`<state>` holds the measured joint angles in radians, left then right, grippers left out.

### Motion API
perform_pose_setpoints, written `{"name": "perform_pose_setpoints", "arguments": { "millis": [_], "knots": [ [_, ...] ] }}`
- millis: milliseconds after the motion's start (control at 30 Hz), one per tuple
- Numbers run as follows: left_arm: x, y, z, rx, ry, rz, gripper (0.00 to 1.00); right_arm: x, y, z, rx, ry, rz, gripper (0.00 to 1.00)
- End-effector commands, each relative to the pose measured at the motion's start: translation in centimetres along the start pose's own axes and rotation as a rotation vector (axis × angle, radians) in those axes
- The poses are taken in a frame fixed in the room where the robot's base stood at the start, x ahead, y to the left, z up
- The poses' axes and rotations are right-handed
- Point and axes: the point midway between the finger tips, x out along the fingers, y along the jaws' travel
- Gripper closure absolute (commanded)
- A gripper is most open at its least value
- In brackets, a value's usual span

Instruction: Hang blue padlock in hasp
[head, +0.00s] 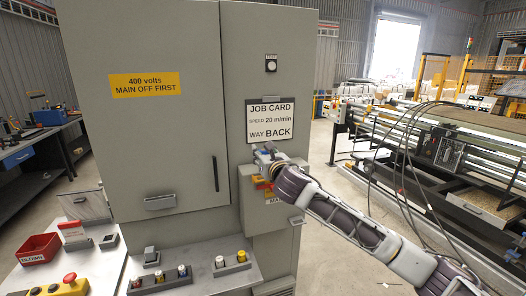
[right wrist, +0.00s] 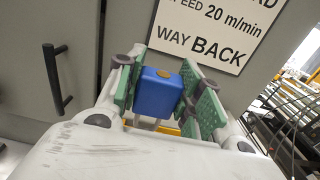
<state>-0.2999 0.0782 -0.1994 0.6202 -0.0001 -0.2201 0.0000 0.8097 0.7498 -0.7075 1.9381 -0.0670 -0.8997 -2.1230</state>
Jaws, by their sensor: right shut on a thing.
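The blue padlock (right wrist: 158,92) is between the green-padded fingers of my right gripper (right wrist: 166,90) in the right wrist view. The gripper is shut on its body. The padlock's pale metal shackle (right wrist: 148,123) shows below the body. In the head view my right gripper (head: 266,157) is in front of the grey cabinet, just above a small grey switch box (head: 270,216) with a red and yellow part (head: 262,184). A yellow part (right wrist: 190,127) also shows behind the padlock in the wrist view. I cannot make out the hasp or whether the shackle touches it. My left gripper is not in view.
The grey cabinet (head: 160,130) has a dark door handle (head: 215,174). A job card (head: 270,121) hangs above the box. A bench at the lower left holds a red bin (head: 38,249), push buttons and small holders. Machinery with loose cables stands at right.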

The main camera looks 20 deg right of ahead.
Motion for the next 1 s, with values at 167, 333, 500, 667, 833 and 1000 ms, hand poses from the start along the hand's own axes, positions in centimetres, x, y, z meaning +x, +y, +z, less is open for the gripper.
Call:
{"name": "perform_pose_setpoints", "arguments": {
  "millis": [167, 333, 500, 667, 833, 1000],
  "knots": [
    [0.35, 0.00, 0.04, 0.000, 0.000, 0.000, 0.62, 0.00, -0.01, -0.75, 0.000, 0.000, 0.000, 0.90],
    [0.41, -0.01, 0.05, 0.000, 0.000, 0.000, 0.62, 0.00, -0.01, -0.94, 0.000, 0.000, 0.000, 0.90],
    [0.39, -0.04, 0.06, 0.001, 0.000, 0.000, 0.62, 0.00, -0.01, -0.92, 0.000, -0.001, 0.000, 0.90],
    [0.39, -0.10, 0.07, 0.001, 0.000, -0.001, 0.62, -0.01, -0.01, -0.91, 0.000, -0.001, 0.000, 0.90],
    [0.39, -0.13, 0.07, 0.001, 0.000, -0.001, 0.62, -0.01, -0.01, -0.90, 0.000, -0.001, 0.000, 0.90],
    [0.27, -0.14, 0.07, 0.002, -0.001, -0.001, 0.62, -0.01, -0.01, -0.87, 0.000, -0.001, 0.000, 0.90]
  ]
}}
